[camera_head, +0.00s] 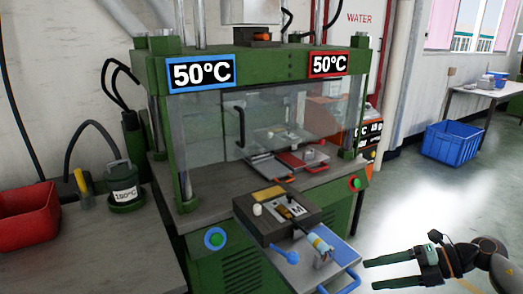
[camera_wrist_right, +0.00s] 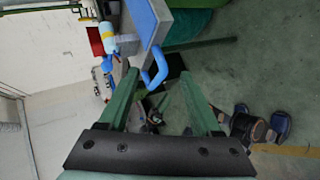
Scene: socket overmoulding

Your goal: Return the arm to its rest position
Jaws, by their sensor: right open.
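My right gripper (camera_head: 392,273) is at the lower right in the head view, over the floor, to the right of the press. Its two fingers are apart with nothing between them. In the right wrist view the fingers (camera_wrist_right: 165,100) are also spread, and the blue handle (camera_wrist_right: 157,75) of the tray shows beyond them, apart from them. My left gripper does not show in either view.
The green press (camera_head: 262,65) holds a mould block (camera_head: 272,232) on a blue-handled tray (camera_head: 345,262). A red bin (camera_head: 28,215) stands on the left bench. A blue crate (camera_head: 450,142) sits on the floor at right.

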